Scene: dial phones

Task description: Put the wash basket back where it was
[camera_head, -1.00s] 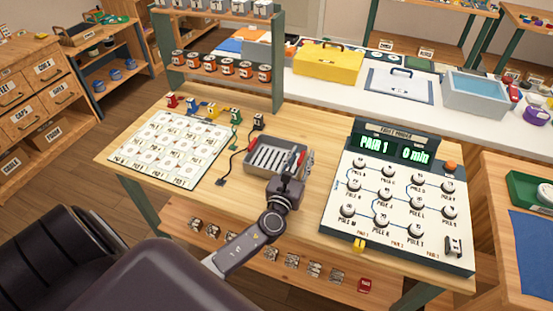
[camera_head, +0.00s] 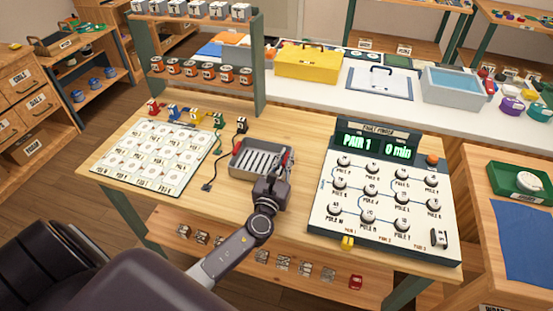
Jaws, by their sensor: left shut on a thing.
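The wash basket, which I take to be the grey slotted metal tray (camera_head: 262,163), is in the middle of the wooden workbench (camera_head: 215,226). My left gripper (camera_head: 284,164) is at its right side, shut on its right edge, with red showing by the fingers. The fingers and wrist hide that edge and the near right corner. I cannot tell whether the basket rests on the bench or hangs just above it. My right gripper is not in view.
A white card board (camera_head: 155,153) lies to the left, with small coloured clips and a cable behind it. The fault finder panel (camera_head: 384,190) stands to the right. A water-filled grey basin (camera_head: 452,86) and a yellow toolbox (camera_head: 309,61) are on the white back counter.

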